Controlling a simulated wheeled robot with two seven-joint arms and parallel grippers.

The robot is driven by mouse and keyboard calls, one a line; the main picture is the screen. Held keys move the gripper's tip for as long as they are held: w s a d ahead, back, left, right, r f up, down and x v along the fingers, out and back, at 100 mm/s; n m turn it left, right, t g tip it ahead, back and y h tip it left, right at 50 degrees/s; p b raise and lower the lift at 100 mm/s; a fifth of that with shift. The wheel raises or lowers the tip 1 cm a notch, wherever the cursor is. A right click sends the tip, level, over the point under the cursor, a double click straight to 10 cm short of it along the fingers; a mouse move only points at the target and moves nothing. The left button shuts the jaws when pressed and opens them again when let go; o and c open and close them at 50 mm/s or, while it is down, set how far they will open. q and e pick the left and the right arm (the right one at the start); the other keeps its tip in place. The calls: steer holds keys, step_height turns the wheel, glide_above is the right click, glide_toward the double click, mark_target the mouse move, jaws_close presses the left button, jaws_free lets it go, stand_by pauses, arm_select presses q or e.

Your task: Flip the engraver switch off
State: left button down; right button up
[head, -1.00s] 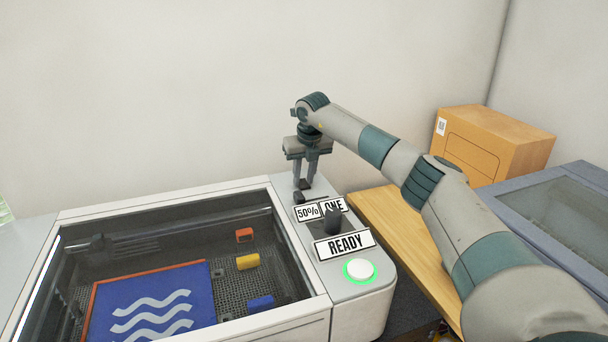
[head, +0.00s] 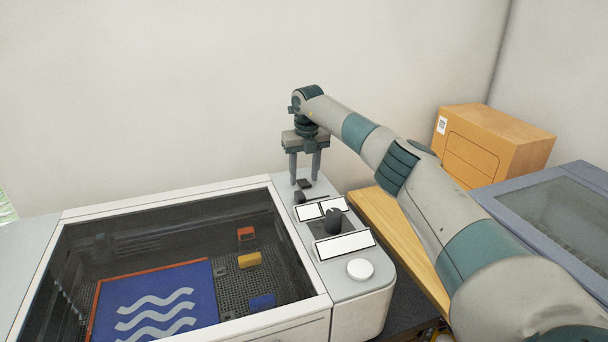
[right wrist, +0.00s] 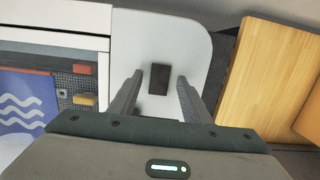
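The engraver (head: 320,282) stands at the lower left with a light grey control panel along its right side. Its switch, a small dark rocker (head: 304,183), sits at the back of the panel; it also shows in the right wrist view (right wrist: 159,79). My right gripper (head: 305,179) is open and empty, pointing down over the switch with a finger on either side. In the right wrist view the rocker lies between and just beyond the fingertips (right wrist: 160,75). The display plates (head: 343,246) are blank white and the round button (head: 360,270) is unlit. My left gripper is out of view.
A dark knob (head: 333,221) stands among the plates. Under the engraver's lid lie a blue sheet with white waves (head: 155,300) and several small coloured blocks. A wooden board (head: 400,235), a cardboard box (head: 495,145) and a blue-grey case (head: 560,215) are at the right.

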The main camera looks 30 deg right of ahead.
mark_target(306, 185)
stand_by(0.3)
steer(key=shift+r+b, duration=0.4)
steer(key=shift+r, duration=0.2)
step_height(306, 185, up, 16)
steer(key=s+b, duration=0.2)
steer(key=b, duration=0.2)
steer(key=shift+s+a+b, duration=0.15)
steer(key=shift+a+b, duration=0.15)
steer(key=shift+f, duration=0.1)
